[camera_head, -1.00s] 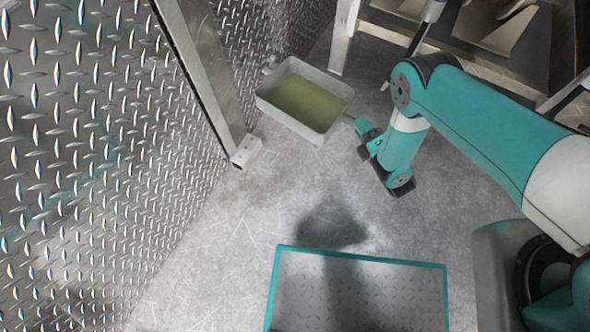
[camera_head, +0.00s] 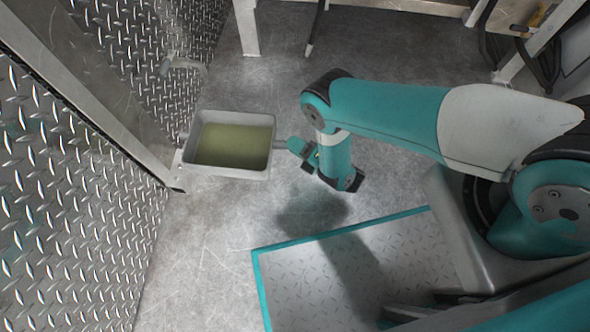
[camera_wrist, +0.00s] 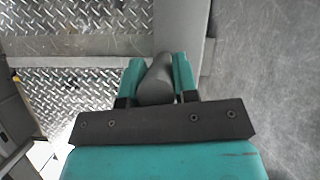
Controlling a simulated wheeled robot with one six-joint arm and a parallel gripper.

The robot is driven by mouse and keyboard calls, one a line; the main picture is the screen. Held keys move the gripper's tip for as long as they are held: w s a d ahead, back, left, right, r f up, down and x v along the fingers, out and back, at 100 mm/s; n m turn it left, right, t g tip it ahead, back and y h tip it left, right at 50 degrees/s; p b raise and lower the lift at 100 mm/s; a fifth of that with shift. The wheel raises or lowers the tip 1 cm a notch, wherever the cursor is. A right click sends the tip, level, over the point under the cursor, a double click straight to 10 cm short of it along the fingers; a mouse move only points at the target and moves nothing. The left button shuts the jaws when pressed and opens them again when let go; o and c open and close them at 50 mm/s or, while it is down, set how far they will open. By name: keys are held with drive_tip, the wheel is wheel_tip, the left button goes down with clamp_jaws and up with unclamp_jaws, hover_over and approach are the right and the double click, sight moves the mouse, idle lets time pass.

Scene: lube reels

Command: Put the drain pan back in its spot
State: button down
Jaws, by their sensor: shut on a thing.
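The drain pan (camera_head: 272,160) is a grey rectangular tray with greenish liquid in it, at left of centre in the head view. It looks about level. A short grey handle sticks out from its right side toward my gripper (camera_head: 297,147). My gripper is shut on this handle. In the wrist view the grey handle (camera_wrist: 155,85) sits between the two teal fingertips of my gripper (camera_wrist: 158,80). The pan's height above the floor is hard to tell. I cannot pick out a marked spot for the pan.
A metal post (camera_head: 100,115) and a diamond-plate wall (camera_head: 75,215) stand close to the pan's left. Another post (camera_head: 246,25) stands behind it. A teal-edged plate (camera_head: 310,290) lies on the floor in front. Bare floor (camera_head: 360,70) lies behind my arm.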

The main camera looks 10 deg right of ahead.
wheel_tip(320, 180, down, 14)
drive_tip(key=b, duration=1)
drive_tip(key=shift+f, duration=0.2)
drive_tip(key=c, duration=0.9)
unclamp_jaws()
drive_tip(key=shift+r, duration=0.1)
